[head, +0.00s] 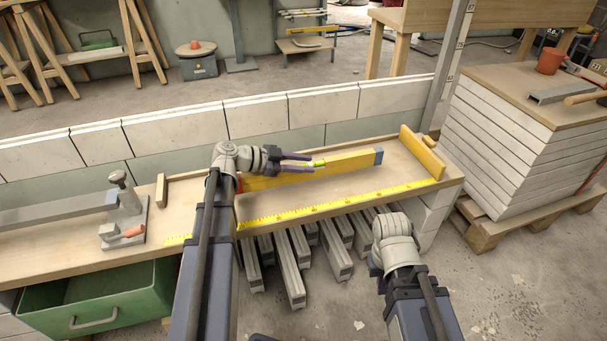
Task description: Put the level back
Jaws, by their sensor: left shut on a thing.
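The level is a long yellow bar (350,161) with a blue end cap at its right end and a bright yellow-green vial near its middle. It lies along the wooden bench top (400,172), behind the yellow tape scale. My left gripper (312,160) reaches in from the left and is shut on the level near the vial. I cannot tell whether the level touches the bench or is just above it. My left wrist is in front of the level's left end, where a bit of red shows. My right arm is at the lower right; its gripper fingers do not show.
A grey clamp fixture (124,215) stands at left, above an open green drawer (95,295). Several grey conduit lengths (290,270) lie below the bench.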

